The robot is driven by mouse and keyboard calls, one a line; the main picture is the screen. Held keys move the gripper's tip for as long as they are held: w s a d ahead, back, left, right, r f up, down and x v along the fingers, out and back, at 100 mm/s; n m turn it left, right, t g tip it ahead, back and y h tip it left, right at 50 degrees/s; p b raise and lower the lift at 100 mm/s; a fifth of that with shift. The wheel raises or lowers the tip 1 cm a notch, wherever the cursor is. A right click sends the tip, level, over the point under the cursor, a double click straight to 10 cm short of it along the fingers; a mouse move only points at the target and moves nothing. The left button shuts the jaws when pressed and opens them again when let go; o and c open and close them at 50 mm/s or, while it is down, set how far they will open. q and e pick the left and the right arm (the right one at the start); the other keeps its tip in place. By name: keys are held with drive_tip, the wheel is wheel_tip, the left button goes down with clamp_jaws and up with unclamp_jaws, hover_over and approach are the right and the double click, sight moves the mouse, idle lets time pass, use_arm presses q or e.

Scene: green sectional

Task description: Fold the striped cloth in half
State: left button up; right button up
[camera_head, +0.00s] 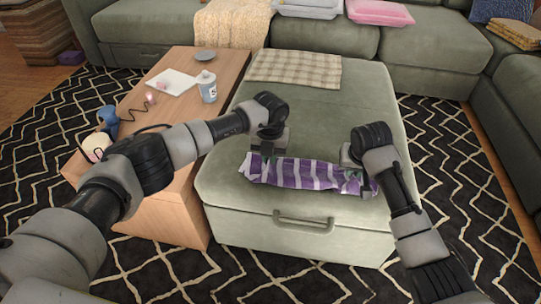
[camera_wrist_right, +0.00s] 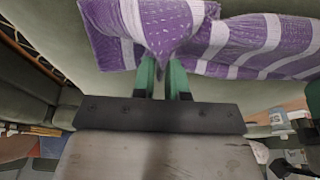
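The purple-and-white striped cloth (camera_head: 305,174) lies as a narrow, wrinkled band near the front edge of the green ottoman (camera_head: 325,118). My left gripper (camera_head: 268,155) is at the cloth's left end; its fingertips are too small and hidden to judge. My right gripper (camera_head: 358,168) is at the cloth's right end. In the right wrist view, its green fingers (camera_wrist_right: 163,78) are closed on a gathered peak of the striped cloth (camera_wrist_right: 245,40), which spreads out to both sides.
A wooden table (camera_head: 165,105) stands left of the ottoman with a cup (camera_head: 207,88), a small dish (camera_head: 205,55) and a white sheet (camera_head: 172,81) on it. A checked cloth (camera_head: 295,68) lies on the ottoman's far end. The ottoman's middle is clear.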

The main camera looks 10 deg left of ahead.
use_arm(q)
drive_tip(key=o, duration=1.6)
drive_tip(key=a, duration=0.4)
drive_tip(key=shift+s, duration=0.25)
use_arm(e)
drive_tip(key=o, duration=1.6)
drive_tip(key=d, duration=0.4)
drive_tip(key=shift+s+r, duration=0.1)
use_arm(q)
drive_tip(key=shift+s, duration=0.1)
